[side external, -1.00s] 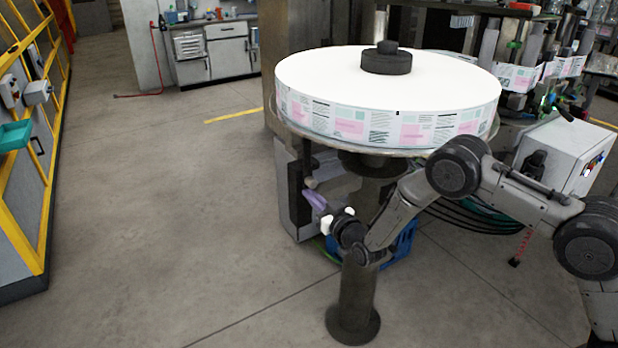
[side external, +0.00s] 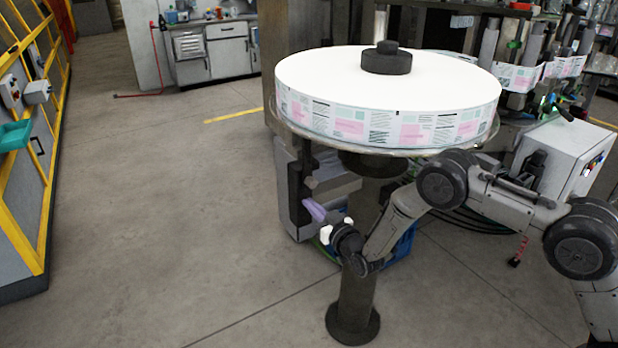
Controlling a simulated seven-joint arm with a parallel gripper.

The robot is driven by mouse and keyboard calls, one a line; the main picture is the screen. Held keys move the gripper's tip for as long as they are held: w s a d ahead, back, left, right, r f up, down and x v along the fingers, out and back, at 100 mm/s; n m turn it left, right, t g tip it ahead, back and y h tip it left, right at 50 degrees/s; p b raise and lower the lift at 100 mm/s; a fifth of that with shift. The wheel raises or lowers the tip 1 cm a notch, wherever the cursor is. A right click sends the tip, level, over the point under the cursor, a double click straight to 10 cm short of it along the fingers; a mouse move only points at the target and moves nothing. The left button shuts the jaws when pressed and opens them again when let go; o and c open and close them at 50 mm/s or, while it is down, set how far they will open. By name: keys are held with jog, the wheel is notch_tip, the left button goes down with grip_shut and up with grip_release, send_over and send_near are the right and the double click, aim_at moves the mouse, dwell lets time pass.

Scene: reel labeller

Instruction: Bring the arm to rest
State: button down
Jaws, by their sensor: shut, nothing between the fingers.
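My gripper (side external: 325,233) is at the end of my grey arm, low in the middle of the side external view. Its white fingers are small in the picture and are shut and empty. They point to the left, just in front of the dark post and below the big reel. A purple piece (side external: 316,210) shows just above and left of the fingers; I cannot tell whether they touch it. My arm is bent, with its elbow below the right edge of the reel.
A large label reel (side external: 390,117) lies on a round table on a dark post (side external: 353,306). A grey control box (side external: 560,157) stands close behind my arm. A blue crate (side external: 402,247) is behind the post. The floor at left is clear, up to a yellow-framed guard (side external: 48,190).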

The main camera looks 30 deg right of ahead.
jog(key=shift+d, duration=0.1)
jog(key=s+d+r+m+g+y, duration=0.15)
jog(key=s+r+g, duration=0.25)
jog(key=s+r, duration=0.6)
jog(key=s+d+r+g, duration=0.3)
jog(key=s+r+g, duration=0.1)
jog(key=s+r, duration=0.55)
jog(key=s+d+g, duration=0.2)
jog(key=s, duration=1.1)
jog(key=s+d+n+g+h, duration=0.1)
jog(key=s+d+g, duration=0.1)
jog(key=s, duration=1.2)
jog(key=shift+s+d+r, duration=0.2)
jog(key=shift+s+d, duration=0.05)
jog(key=shift+n+h, duration=0.25)
